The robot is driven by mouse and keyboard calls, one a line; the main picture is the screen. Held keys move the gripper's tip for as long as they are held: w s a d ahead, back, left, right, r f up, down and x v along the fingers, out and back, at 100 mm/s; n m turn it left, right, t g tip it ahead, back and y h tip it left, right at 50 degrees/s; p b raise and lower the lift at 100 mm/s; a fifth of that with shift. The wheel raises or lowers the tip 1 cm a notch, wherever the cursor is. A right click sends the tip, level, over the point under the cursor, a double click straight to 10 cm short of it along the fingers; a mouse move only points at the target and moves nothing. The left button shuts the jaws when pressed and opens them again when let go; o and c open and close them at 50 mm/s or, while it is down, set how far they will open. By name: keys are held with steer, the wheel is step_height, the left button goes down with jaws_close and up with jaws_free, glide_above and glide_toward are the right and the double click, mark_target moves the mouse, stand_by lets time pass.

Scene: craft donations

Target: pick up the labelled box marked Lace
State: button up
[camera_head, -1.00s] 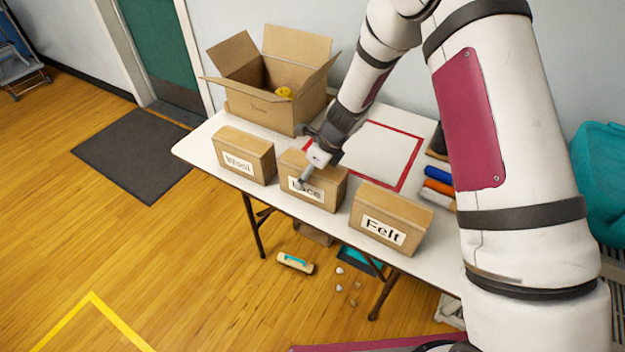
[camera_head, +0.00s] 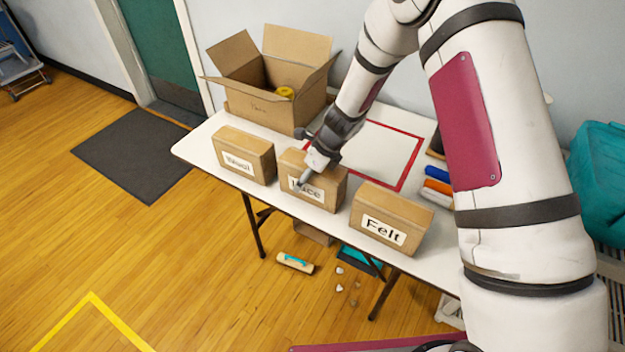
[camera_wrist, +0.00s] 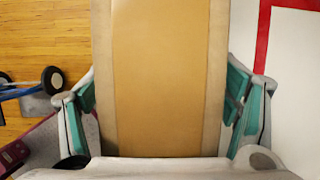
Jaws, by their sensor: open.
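The box marked Lace (camera_head: 325,193) stands on the white table between two similar boxes, its label partly covered by my gripper. My gripper (camera_head: 305,182) is at this box in the head view. In the wrist view, the brown box top (camera_wrist: 165,75) fills the middle. The teal-padded fingers of my gripper (camera_wrist: 165,108) are open, one on each side of the box. A narrow gap shows beside the fingers, and I cannot tell whether either one touches the box.
The Wool box (camera_head: 243,153) stands to the left and the Felt box (camera_head: 392,216) to the right, both close by. A large open carton (camera_head: 262,105) stands behind. A red-outlined area (camera_head: 405,172) on the table looks clear. Coloured rolls (camera_head: 437,187) lie at the right.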

steer(key=c, duration=1.5)
steer(key=shift+o, duration=0.2)
